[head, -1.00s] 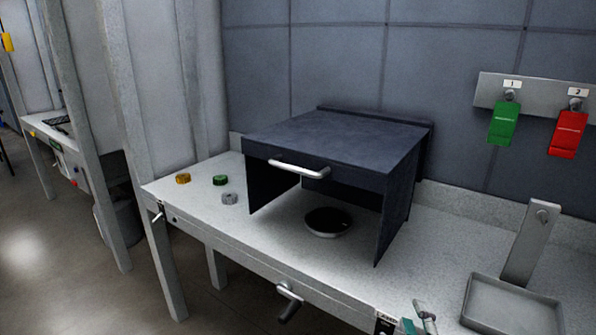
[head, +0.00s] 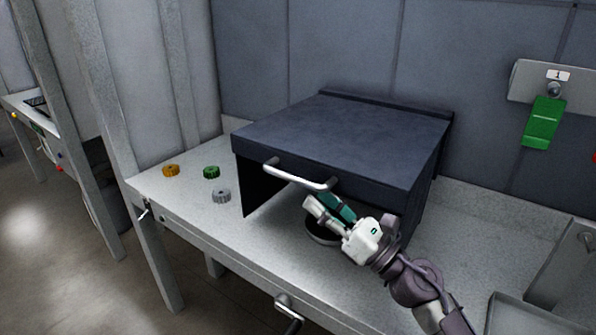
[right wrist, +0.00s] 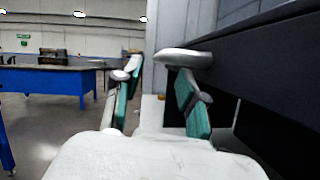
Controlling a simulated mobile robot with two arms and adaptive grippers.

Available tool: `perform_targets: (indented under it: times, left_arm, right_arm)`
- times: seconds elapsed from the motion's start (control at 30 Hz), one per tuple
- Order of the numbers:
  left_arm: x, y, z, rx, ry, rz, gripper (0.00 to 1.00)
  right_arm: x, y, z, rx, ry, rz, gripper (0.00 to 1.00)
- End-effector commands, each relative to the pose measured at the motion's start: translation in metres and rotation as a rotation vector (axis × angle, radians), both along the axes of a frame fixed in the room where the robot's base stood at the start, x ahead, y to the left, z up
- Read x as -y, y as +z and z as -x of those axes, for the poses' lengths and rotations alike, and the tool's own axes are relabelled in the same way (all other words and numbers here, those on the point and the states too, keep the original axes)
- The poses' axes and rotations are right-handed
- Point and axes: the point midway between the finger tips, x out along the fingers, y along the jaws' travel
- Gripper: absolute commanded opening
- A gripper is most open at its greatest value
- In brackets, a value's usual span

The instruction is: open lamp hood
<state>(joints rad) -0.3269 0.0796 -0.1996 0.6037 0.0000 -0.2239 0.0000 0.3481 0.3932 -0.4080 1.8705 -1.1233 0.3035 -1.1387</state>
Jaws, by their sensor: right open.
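The lamp hood (head: 345,135) is a dark blue-grey box on the grey bench, open below its front lip. Its silver bar handle (head: 297,176) is on the front lip. My right gripper (head: 324,205) is open, just below the right end of the handle and in front of the hood's opening. In the right wrist view, the handle (right wrist: 184,57) shows at the open fingers (right wrist: 157,80), close to the right finger; I cannot tell whether they touch. A round dark lamp disc (head: 322,238) under the hood is partly hidden by my gripper. My left gripper is not in view.
Orange (head: 171,170), green (head: 211,172) and grey (head: 221,195) knobbed caps lie left of the hood. A green tag (head: 543,122) hangs on the wall at right. A grey tray (head: 520,318) sits at the bench's right. A crank handle (head: 288,310) sticks out from the bench front.

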Motion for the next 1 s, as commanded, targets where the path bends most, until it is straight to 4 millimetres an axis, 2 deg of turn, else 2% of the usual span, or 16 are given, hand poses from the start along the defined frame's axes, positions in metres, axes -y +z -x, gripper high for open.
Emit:
perform_targets:
  times: [0.03, 0.23, 0.33, 0.73, 0.77, 1.0]
  left_arm:
    - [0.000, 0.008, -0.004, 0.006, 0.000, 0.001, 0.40]
    - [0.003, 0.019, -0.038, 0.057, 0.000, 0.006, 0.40]
    - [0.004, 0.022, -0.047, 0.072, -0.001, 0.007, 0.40]
    - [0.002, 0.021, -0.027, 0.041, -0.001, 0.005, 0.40]
    - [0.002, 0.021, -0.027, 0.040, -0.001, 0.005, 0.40]
    - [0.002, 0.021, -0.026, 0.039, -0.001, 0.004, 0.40]
  right_arm:
    - [-0.009, 0.009, -0.007, 0.002, 0.001, -0.001, 0.41]
    - [-0.033, 0.020, -0.028, 0.000, 0.001, -0.002, 0.41]
    - [-0.040, 0.023, -0.034, -0.001, 0.000, -0.002, 0.41]
    - [-0.046, 0.024, -0.039, -0.001, 0.001, -0.001, 0.41]
    - [-0.046, 0.024, -0.039, -0.001, 0.001, -0.001, 0.40]
    - [-0.046, 0.024, -0.039, -0.001, 0.001, -0.001, 0.00]
